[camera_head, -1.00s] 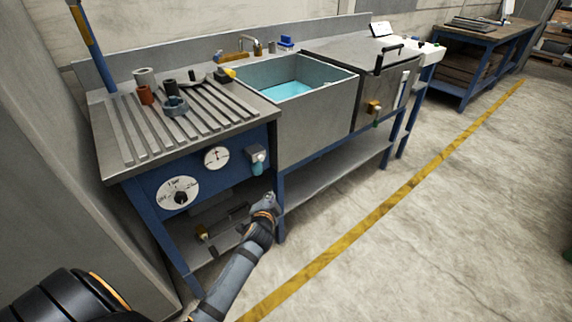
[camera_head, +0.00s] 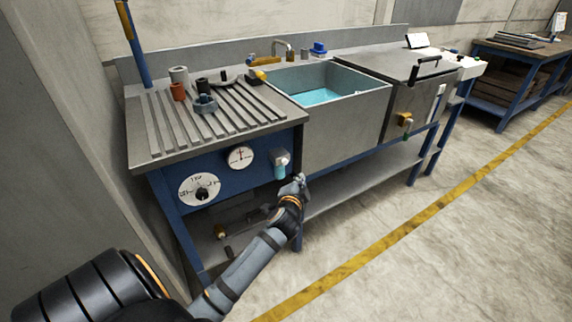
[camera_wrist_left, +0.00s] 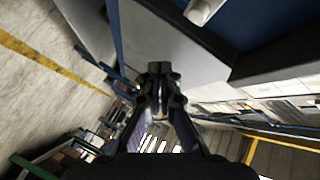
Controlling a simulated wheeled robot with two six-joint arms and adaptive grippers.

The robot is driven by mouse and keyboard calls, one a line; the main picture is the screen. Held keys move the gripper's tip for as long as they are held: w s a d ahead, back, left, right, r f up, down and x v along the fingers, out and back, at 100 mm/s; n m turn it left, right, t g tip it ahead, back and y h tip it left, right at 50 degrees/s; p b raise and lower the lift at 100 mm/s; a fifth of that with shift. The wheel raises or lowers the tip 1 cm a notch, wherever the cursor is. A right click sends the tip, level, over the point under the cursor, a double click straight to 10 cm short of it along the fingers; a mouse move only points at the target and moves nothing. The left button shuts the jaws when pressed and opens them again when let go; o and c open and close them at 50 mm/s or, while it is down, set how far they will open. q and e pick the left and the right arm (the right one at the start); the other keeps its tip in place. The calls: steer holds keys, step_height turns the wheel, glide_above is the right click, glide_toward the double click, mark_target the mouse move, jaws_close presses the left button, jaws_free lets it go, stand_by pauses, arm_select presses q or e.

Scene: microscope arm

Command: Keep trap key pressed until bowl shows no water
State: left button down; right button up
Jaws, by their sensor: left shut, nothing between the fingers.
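The water trap (camera_head: 280,155) is a grey block on the blue front panel, with a small bowl (camera_head: 281,171) hanging under it. The bowl looks blue-teal, as if holding water. I cannot make out a separate trap key. My left gripper (camera_head: 299,181) is shut and empty, just below and right of the bowl in the head view, apparently apart from it. In the left wrist view the closed fingertips (camera_wrist_left: 159,70) point at a grey panel, and a pale cylinder (camera_wrist_left: 203,10) shows at the top edge. My right gripper is not in view.
Left of the trap are a gauge (camera_head: 241,157) and a dial (camera_head: 200,190). Above is a ribbed worktop (camera_head: 165,130) with small parts. A grey tank (camera_head: 340,125) with blue liquid stands to the right. The floor in front is clear.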

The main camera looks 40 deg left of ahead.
mark_target(284, 162)
arm_select(q)
steer(key=a, duration=0.1)
steer(key=w+a, duration=0.1)
steer(key=a, duration=0.1)
steer(key=w+a, duration=0.1)
steer(key=a, duration=0.1)
steer(key=shift+w+a, duration=0.15)
steer(key=shift+a, duration=0.1)
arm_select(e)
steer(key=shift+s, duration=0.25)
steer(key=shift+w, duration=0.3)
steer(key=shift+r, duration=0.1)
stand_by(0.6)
arm_select(q)
steer(key=shift+w+a, duration=0.15)
steer(key=shift+a, duration=0.2)
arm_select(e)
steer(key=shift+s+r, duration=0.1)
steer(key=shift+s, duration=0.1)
arm_select(q)
steer(key=shift+w+a+p, duration=0.2)
steer(key=shift+a+p, duration=0.15)
steer(key=shift+a, duration=0.15)
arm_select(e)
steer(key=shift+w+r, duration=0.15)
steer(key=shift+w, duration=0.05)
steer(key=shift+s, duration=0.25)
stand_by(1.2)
